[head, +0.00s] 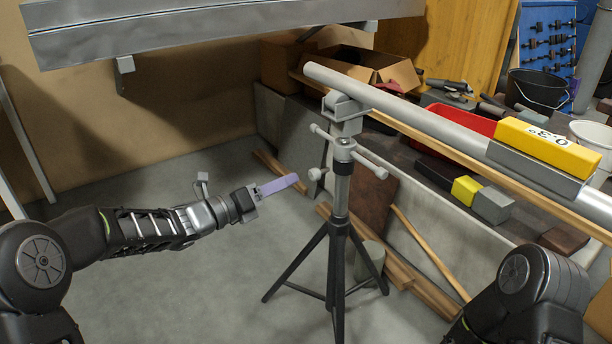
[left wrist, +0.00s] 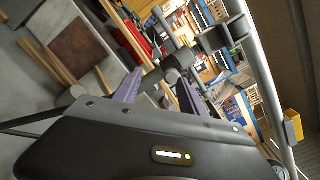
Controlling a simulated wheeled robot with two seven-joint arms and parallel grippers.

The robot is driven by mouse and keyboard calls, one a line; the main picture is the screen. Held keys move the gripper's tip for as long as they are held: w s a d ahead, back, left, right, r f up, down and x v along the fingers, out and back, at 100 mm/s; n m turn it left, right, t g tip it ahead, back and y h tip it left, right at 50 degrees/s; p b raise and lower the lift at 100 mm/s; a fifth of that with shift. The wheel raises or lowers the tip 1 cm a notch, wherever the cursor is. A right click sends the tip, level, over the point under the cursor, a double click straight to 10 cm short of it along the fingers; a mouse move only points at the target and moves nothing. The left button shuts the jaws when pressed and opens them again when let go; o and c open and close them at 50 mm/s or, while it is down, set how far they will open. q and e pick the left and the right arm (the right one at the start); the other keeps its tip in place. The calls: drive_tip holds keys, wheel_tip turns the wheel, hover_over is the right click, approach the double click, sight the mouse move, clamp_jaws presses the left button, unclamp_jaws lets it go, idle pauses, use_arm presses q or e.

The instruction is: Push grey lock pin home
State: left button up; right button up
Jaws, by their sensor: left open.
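A grey knobbed pin (head: 316,174), which looks like the lock pin, sticks out to the left from the post of the tripod stand (head: 340,205). How far it sits in the post I cannot tell. My left gripper (head: 291,183), with purple fingers, is to the left of the knob and a little lower, apparently short of it. In the left wrist view the two fingers of my left gripper (left wrist: 160,78) are apart with nothing gripped between them. A grey rounded part of the stand (left wrist: 174,76) shows beyond the fingertips. My right gripper is out of view.
A long grey pipe (head: 405,112) rests on the stand's head, with a yellow block (head: 547,143) farther along. A grey T-handle (head: 371,165) crosses the post. Timber boards (head: 425,290) lie right of the tripod. Floor left of the stand is clear.

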sight(311, 176)
use_arm(q)
drive_tip(key=m, duration=0.2)
drive_tip(key=s+d+m+g+h, duration=0.1)
drive_tip(key=m, duration=0.1)
drive_tip(key=r+m, duration=0.1)
drive_tip(key=m, duration=0.1)
drive_tip(key=shift+s+d, duration=0.15)
drive_tip(key=shift+s, duration=0.05)
drive_tip(key=shift+d, duration=0.1)
drive_tip(key=x, duration=0.7)
drive_tip(key=shift+w+d, duration=0.15)
drive_tip(key=shift+d, duration=0.2)
clamp_jaws()
drive_tip(key=shift+f+b, duration=0.1)
drive_tip(key=shift+b, duration=0.2)
idle(0.6)
